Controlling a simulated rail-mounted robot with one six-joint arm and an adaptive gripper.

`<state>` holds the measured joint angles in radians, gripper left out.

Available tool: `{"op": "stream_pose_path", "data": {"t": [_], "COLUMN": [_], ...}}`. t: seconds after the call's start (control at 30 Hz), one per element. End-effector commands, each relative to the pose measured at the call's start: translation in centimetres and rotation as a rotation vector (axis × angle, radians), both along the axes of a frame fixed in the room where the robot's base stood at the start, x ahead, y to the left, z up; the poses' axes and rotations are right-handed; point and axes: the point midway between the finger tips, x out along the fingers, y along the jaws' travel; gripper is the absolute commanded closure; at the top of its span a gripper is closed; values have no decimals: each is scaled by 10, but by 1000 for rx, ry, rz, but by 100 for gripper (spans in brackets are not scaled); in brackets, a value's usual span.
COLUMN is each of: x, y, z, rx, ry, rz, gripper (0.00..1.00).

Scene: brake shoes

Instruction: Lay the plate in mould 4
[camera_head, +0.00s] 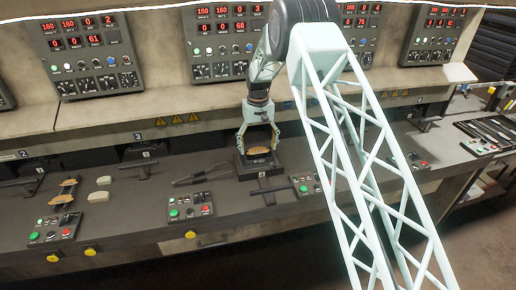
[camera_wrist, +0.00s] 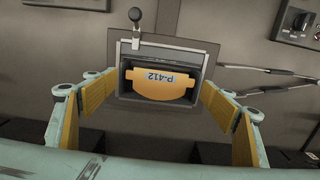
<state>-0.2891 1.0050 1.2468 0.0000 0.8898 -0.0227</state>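The orange plate (camera_wrist: 165,88), marked P-412, lies in the recess of a dark square mould (camera_wrist: 122,80) in the wrist view. The text is upside down in that view. In the head view the plate (camera_head: 258,151) shows as a tan strip at the top of the mould block (camera_head: 259,168). A small label at the mould's front seems to read 4. My gripper (camera_head: 260,134) is directly above the mould, pointing down. In the wrist view its orange-padded fingers (camera_wrist: 158,98) are spread on both sides, apart from the plate. Nothing is between the pads at their own height.
Tongs (camera_head: 203,177) lie left of the mould. Two pale pads (camera_head: 101,189) and a holder with tan pieces (camera_head: 66,190) are farther left. Button boxes (camera_head: 190,208) line the front edge. Control panels stand behind. A tool tray (camera_head: 485,135) is at right.

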Motion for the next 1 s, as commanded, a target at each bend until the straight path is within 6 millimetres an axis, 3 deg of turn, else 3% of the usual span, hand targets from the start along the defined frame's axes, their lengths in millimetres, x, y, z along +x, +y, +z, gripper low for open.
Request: {"op": "stream_pose_path", "data": {"t": [0.53, 1.0], "x": [1, 1], "y": [0, 0], "z": [9, 68], "rx": [1, 1], "ry": [-2, -3], "rz": [0, 0], "gripper": [23, 23]}}
